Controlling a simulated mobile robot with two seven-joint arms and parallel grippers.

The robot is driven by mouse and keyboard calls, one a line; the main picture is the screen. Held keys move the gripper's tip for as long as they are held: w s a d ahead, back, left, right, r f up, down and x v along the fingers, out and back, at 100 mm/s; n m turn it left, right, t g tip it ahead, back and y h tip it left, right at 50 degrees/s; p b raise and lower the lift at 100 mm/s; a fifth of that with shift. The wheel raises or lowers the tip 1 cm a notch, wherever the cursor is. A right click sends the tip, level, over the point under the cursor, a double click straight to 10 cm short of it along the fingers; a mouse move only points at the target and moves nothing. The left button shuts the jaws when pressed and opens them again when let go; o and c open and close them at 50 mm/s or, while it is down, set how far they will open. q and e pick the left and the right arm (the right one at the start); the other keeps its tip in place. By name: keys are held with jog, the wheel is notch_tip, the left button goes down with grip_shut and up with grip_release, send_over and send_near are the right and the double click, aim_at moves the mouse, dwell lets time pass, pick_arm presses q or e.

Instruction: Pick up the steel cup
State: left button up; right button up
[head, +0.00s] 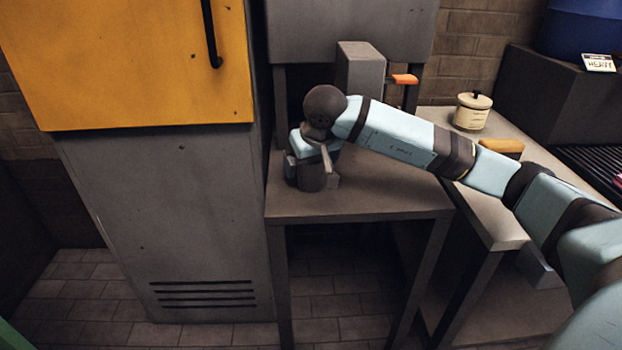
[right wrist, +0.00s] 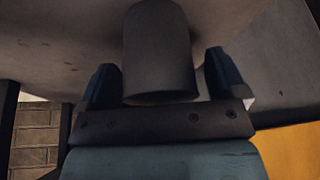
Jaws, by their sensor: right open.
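The steel cup, a plain dark grey cylinder (head: 311,178), stands on the grey table (head: 375,200) beside the tall cabinet. My right gripper (head: 318,165) reaches down to it and partly hides it in the head view. In the right wrist view the cup (right wrist: 158,55) lies between the two open fingers of my right gripper (right wrist: 163,78). A gap shows on each side, so the fingers look apart from it. My left gripper is in neither view.
The grey cabinet (head: 170,220) with a yellow upper door (head: 130,65) stands close left of the table. A grey box-shaped column (head: 360,72) with an orange handle (head: 404,79) rises behind. A cream lidded pot (head: 472,112) and an orange block (head: 501,148) sit on the right-hand bench.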

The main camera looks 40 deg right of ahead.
jog(key=shift+f, duration=0.15)
jog(key=c, duration=1)
jog(key=shift+c, duration=0.2)
